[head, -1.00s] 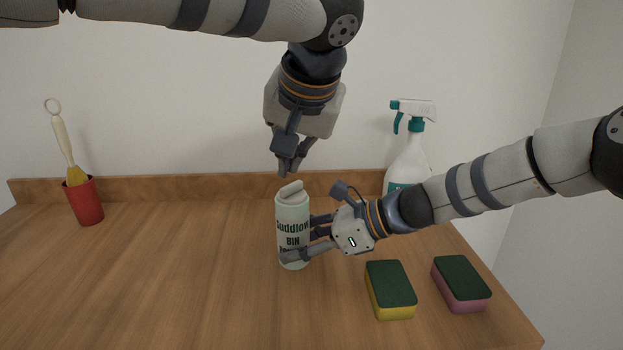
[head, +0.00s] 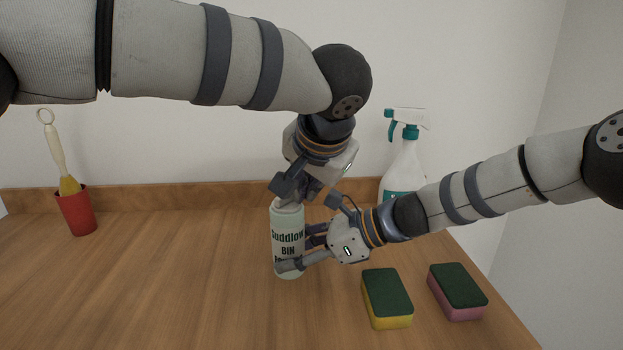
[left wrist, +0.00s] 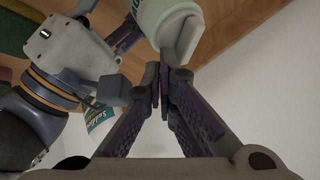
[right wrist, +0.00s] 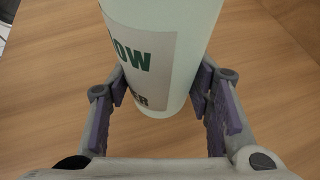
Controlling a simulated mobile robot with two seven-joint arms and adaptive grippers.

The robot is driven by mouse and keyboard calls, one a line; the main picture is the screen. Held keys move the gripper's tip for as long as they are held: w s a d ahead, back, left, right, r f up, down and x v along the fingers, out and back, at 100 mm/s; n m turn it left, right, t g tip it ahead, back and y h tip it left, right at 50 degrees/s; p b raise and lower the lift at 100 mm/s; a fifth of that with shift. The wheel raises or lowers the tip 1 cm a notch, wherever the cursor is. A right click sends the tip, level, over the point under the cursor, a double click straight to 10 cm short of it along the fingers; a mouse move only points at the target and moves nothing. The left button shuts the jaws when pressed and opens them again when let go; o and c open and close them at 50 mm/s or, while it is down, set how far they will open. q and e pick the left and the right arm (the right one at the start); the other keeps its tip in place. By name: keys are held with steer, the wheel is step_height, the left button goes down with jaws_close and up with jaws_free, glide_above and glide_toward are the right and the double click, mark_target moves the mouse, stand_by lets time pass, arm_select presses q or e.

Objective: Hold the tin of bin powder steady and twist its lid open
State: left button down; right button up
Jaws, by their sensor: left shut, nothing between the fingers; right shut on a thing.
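The tin of bin powder (head: 288,240) is a pale green cylinder standing upright on the table. Its lid (left wrist: 182,38), pale with a raised ridge, shows in the left wrist view; in the head view it is largely hidden by my left gripper. My right gripper (head: 303,257) is shut on the tin's lower body from the right; the right wrist view shows the tin (right wrist: 165,45) between its fingers. My left gripper (left wrist: 163,88) points down at the lid with its fingers shut together and empty, right beside the ridge. I cannot tell whether they touch it.
A spray bottle (head: 402,170) stands behind my right arm. A yellow sponge (head: 387,297) and a pink sponge (head: 457,291) lie at the front right. A red cup (head: 76,211) holding a brush (head: 59,155) stands far left.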

arm_select(q)
steer(key=shift+w, duration=0.1)
stand_by(0.3)
steer(key=shift+w+a+n, duration=0.15)
steer(key=shift+w+n, duration=0.05)
steer(key=shift+n, duration=0.2)
steer(key=shift+w+a+n+y, duration=0.1)
steer(key=shift+w+n+y, duration=0.15)
steer(key=shift+n+y, duration=0.2)
steer(key=shift+w, duration=0.25)
steer(key=shift+w+a, duration=0.1)
steer(key=shift+w, duration=0.35)
steer(key=shift+w+a, duration=0.25)
steer(key=shift+w, duration=0.1)
stand_by(0.4)
